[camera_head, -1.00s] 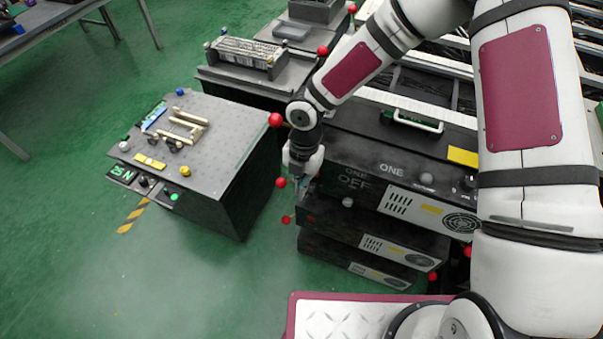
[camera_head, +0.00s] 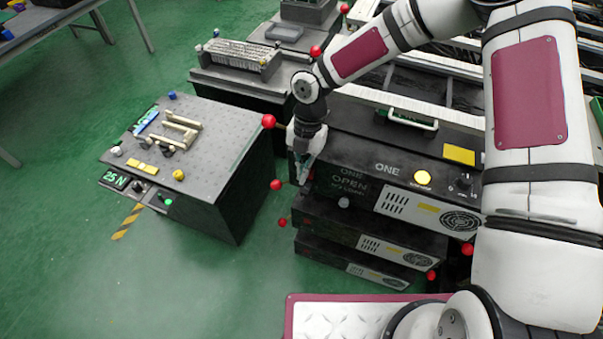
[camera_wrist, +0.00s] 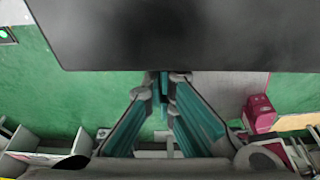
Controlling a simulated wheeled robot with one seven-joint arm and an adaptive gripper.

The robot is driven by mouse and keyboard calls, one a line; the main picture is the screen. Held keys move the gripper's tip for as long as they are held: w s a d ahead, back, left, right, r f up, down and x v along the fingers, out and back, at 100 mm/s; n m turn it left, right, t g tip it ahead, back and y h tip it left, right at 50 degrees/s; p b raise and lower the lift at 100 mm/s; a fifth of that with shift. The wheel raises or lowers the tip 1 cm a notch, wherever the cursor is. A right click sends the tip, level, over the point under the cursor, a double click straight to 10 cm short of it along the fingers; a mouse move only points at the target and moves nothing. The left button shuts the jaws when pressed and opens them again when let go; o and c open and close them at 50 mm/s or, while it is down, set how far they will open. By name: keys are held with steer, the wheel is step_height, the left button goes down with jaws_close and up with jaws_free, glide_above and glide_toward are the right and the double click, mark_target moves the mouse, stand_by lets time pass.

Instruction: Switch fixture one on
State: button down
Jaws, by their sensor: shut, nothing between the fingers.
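Fixture one (camera_head: 345,152) is a black box marked ONE in the head view. Red ball knobs stand to the left of the stacked boxes, an upper one (camera_head: 269,121) and a lower one (camera_head: 276,185); I cannot tell which belongs to fixture one. My gripper (camera_head: 302,178) points down at the box's left front corner. Its teal fingers are shut and empty in the wrist view (camera_wrist: 164,84).
More black boxes (camera_head: 340,243) are stacked below fixture one. A grey-topped console (camera_head: 215,130) with a 25 N display (camera_head: 116,181) stands to the left. A dark surface (camera_wrist: 190,35) fills the top of the wrist view. Green floor (camera_head: 60,250) is free at front left.

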steer(key=shift+r, duration=0.15)
steer(key=shift+r+p, duration=0.3)
steer(key=shift+r, duration=0.45)
